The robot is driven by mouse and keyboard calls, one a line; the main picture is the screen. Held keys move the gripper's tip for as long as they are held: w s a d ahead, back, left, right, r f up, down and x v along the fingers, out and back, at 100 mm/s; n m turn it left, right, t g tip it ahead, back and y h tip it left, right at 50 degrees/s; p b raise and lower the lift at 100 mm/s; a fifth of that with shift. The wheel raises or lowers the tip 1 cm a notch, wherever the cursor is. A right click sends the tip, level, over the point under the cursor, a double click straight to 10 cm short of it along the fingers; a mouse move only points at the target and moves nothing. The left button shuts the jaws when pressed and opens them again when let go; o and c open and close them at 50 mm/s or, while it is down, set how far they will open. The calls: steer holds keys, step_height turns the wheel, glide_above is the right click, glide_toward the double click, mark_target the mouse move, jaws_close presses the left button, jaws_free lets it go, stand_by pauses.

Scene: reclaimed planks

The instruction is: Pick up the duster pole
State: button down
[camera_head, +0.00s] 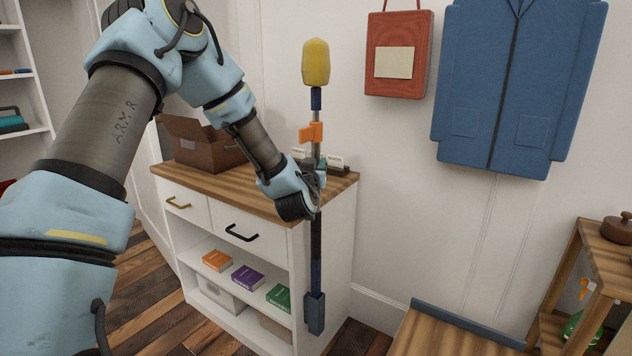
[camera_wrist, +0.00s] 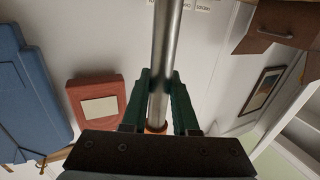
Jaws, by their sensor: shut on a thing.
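The duster pole (camera_head: 316,238) stands upright in the head view, with a yellow duster head (camera_head: 316,63) on top, an orange clip (camera_head: 311,132) below it and a dark blue block (camera_head: 315,313) at its lower end. My gripper (camera_head: 316,186) is shut around the pole near mid-length, in front of the cabinet's right corner. In the wrist view, the green fingers of my gripper (camera_wrist: 160,100) lie on both sides of the grey metal pole (camera_wrist: 165,45). Part of the pole behind my gripper is hidden. I cannot tell whether its lower end touches anything.
A white cabinet (camera_head: 339,262) with a wooden top stands behind the pole, bearing a brown box (camera_head: 203,145). A blue jacket (camera_head: 515,85) and a red bag (camera_head: 398,25) hang on the wall. A wooden bench (camera_head: 450,335) is at lower right.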

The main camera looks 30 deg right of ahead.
mark_target(315, 107)
step_height(315, 107, up, 15)
steer(key=shift+f+b, duration=0.1)
steer(key=shift+b, duration=0.35)
steer(key=shift+r+p, duration=5.7)
steer(key=shift+r, duration=4.6)
